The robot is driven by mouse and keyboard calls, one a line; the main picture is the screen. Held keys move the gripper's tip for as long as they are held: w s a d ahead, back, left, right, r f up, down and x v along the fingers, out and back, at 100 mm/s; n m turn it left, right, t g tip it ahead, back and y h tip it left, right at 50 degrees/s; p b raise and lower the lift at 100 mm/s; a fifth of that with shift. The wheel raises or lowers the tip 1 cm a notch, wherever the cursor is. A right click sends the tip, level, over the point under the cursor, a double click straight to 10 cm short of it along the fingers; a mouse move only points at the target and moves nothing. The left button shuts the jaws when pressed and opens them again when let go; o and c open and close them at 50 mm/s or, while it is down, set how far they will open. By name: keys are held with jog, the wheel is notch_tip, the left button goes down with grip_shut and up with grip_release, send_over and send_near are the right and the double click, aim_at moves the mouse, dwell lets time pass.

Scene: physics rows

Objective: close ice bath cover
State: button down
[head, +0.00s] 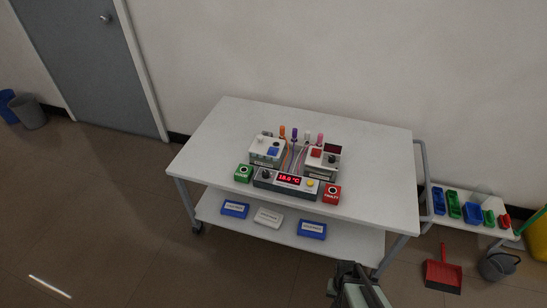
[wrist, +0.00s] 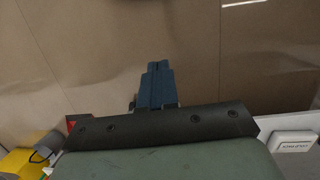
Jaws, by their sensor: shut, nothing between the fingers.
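Bench apparatus stands on the top of a white cart (head: 225,125) in the head view. It has a left white box (head: 265,150) with a blue part, a right white box (head: 322,160) with a red part and a dark display, and a front control panel (head: 287,182) with a red temperature readout. I cannot tell which part is the ice bath or its cover. My gripper (head: 347,268) is low in front of the cart's right side, well away from the apparatus. The wrist view shows its dark blue fingers (wrist: 158,66) shut together and empty, above brown floor.
Blue and white labelled boxes (head: 268,217) lie on the lower shelf.

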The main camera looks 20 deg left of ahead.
jog(key=w+a+r+t+y, duration=0.2)
jog(key=w+a+r+t, duration=0.15)
jog(key=w+a, duration=0.7)
jog(key=w+a+r+t+y, duration=0.1)
jog(key=w+a+r+t, duration=0.25)
jog(key=w+a, duration=0.7)
jog(key=w+a+r+t+y, duration=0.1)
jog(key=a+r+y, duration=0.1)
jog(key=a+r, duration=0.45)
jog(key=a+r+t+y, duration=0.2)
jog(key=a+r, duration=0.1)
jog(key=a, duration=0.7)
jog(key=w+a+r+t+y, duration=0.15)
jog(key=a+r, duration=0.25)
jog(key=a, duration=0.4)
jog(key=m+t, duration=0.7)
jog(key=m, duration=0.6)
send_near(272, 152)
jog(key=shift+g, duration=0.25)
jog(key=x, duration=0.7)
jog(key=shift+d+r, duration=0.15)
jog(key=shift+d, duration=0.05)
